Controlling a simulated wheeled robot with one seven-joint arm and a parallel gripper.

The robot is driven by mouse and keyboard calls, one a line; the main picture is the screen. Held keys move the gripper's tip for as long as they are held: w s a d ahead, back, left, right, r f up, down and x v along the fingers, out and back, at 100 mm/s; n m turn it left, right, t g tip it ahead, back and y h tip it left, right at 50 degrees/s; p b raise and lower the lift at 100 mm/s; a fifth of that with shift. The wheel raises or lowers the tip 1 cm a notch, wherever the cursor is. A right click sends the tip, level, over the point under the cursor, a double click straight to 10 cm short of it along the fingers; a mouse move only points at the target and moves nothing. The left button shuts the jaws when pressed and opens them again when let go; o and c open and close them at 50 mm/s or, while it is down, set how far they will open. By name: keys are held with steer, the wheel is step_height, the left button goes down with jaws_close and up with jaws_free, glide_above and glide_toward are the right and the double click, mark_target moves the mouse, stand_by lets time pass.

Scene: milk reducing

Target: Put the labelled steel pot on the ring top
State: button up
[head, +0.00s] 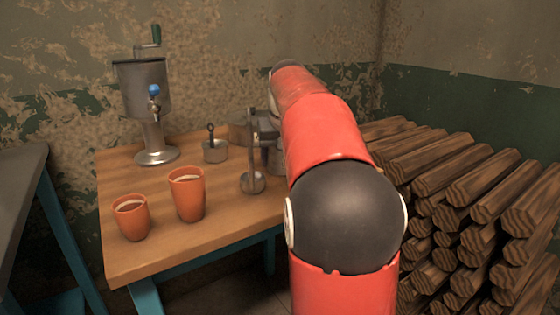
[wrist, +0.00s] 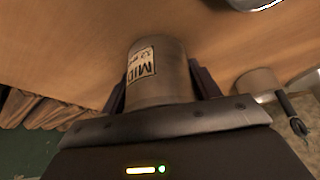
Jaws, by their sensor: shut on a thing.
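The labelled steel pot (wrist: 158,92) is a plain grey cylinder with a pale label reading "MID" and smaller marks. It sits between the fingers of my gripper (wrist: 156,82) in the wrist view, with a dark finger on each side, shut on it. The wooden table top lies beyond it; I cannot tell whether the pot touches it. I cannot clearly make out the ring top in either view.
The wooden table (head: 230,225) holds a steel separator (head: 142,88), two orange cups (head: 131,220) (head: 187,197), a small black-handled steel vessel (head: 214,152) and an upright long-handled steel piece (head: 252,182). Stacked logs (head: 470,190) stand at the right. The table's front right is bare.

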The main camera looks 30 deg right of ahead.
steer(key=o, duration=0.7)
steer(key=shift+f, duration=0.15)
steer(key=o, duration=0.4)
